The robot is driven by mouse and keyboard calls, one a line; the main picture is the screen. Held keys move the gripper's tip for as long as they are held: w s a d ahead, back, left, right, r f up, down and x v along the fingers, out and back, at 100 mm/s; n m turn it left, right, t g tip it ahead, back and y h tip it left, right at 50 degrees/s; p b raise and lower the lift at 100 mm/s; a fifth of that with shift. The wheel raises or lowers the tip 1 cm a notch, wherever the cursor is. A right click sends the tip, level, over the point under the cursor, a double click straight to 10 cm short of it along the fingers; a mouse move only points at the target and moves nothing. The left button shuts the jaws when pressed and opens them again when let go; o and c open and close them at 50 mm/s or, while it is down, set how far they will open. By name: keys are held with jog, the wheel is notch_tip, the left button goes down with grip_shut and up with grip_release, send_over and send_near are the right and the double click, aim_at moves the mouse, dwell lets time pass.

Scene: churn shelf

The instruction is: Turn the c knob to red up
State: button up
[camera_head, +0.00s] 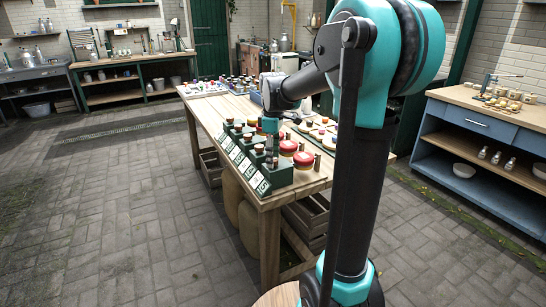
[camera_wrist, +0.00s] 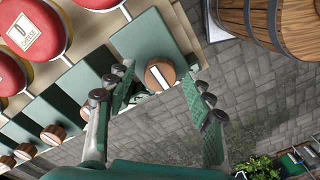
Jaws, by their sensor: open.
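In the head view a row of green blocks (camera_head: 277,178) with round wooden knobs (camera_head: 259,149) runs along the table's left edge. White label cards front the blocks; I cannot read which is c. My gripper (camera_head: 270,143) points down over the front end of the row. In the wrist view my gripper (camera_wrist: 160,92) is open, its fingers spread apart on either side of a wooden knob (camera_wrist: 159,74) with a white pointer line. It is not closed on the knob. More knobs (camera_wrist: 53,135) line up to the lower left. No red mark is clear on the blocks.
Red-lidded jars (camera_head: 303,160) stand right beside the blocks, and show in the wrist view too (camera_wrist: 39,35). The wooden table (camera_head: 262,203) is crowded toward the back. A wooden barrel (camera_wrist: 275,20) stands on the floor. Paved floor is free to the left.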

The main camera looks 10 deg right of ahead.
notch_tip(320, 180, up, 12)
dwell(0.5)
jog(key=shift+f, duration=0.1)
jog(key=s+d+f+m+t, duration=0.2)
jog(key=s+f+m, duration=0.4)
jog(key=s+f, duration=0.5)
jog(key=s+d+f+m+t, duration=0.2)
jog(key=s+f+m, duration=0.4)
jog(key=s+f, duration=0.4)
notch_tip(320, 180, down, 6)
jog(key=shift+s+d+f+m, duration=0.15)
jog(key=shift+s+d+m, duration=0.1)
jog(key=shift+s+m, duration=0.15)
jog(key=shift+w, duration=0.1)
